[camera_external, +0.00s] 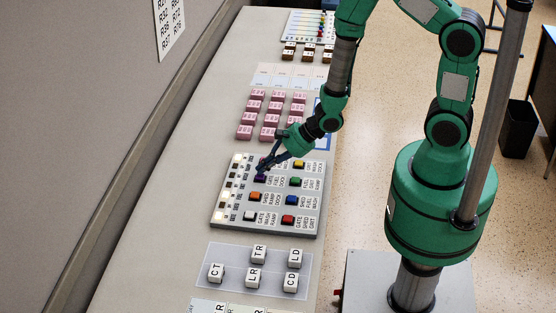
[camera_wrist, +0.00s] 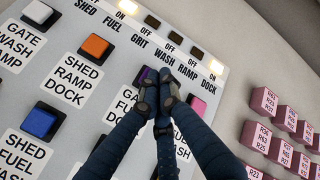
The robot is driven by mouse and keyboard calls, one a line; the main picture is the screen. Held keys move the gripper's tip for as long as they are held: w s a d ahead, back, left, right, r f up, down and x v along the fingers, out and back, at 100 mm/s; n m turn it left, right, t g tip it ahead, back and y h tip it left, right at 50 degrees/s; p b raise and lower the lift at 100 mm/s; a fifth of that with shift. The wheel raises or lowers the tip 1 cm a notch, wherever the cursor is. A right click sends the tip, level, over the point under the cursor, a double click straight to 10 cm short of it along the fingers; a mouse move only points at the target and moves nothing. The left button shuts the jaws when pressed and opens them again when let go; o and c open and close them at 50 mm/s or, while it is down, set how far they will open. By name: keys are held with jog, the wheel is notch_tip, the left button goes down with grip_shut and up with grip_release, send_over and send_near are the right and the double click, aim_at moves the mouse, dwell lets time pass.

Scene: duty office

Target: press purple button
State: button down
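In the wrist view only part of the purple button (camera_wrist: 146,74) shows, above and behind my fingertips. My gripper (camera_external: 264,170) reaches down over the panel from the right with its fingertips at the purple button. In the wrist view my gripper (camera_wrist: 157,84) has its fingertips together and holds nothing. I cannot tell whether the fingertips touch the button. The label below it is partly covered by my fingers.
Beside it are a pink button (camera_wrist: 176,89), an orange button (camera_external: 257,196), a blue button (camera_external: 291,200), a green button (camera_external: 296,181) and a red button (camera_external: 288,219). Lit and dark indicators line the panel's left edge. Pink labelled blocks (camera_external: 257,106) and white lettered blocks (camera_external: 252,278) lie along the desk.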

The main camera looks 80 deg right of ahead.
jog(key=shift+r, duration=0.1)
notch_tip(320, 180, up, 6)
jog(key=p, duration=0.5)
jog(key=shift+p, duration=0.4)
dwell(0.4)
notch_tip(320, 180, up, 14)
jog(key=n+h+b, duration=0.1)
jog(key=n+h, duration=0.1)
jog(key=n, duration=0.4)
send_over(264, 174)
jog(key=d, duration=0.2)
jog(key=s+r+n+g+h+b, duration=0.15)
jog(key=s+r+n, duration=0.25)
jog(key=r, duration=0.6)
jog(key=s+a+r+n, duration=0.2)
jog(key=s+r+n, duration=0.1)
jog(key=s, duration=0.4)
jog(key=s+a+r+n+g+y, duration=0.1)
jog(key=s+a+r+n, duration=0.2)
jog(key=s+r, duration=0.3)
jog(key=s+a+r+n+g+y+b, duration=0.1)
jog(key=s+r+n, duration=0.3)
jog(key=s, duration=0.4)
jog(key=shift+s+a+r+n, duration=0.3)
jog(key=shift+a+r, duration=0.25)
jog(key=shift+a, duration=0.2)
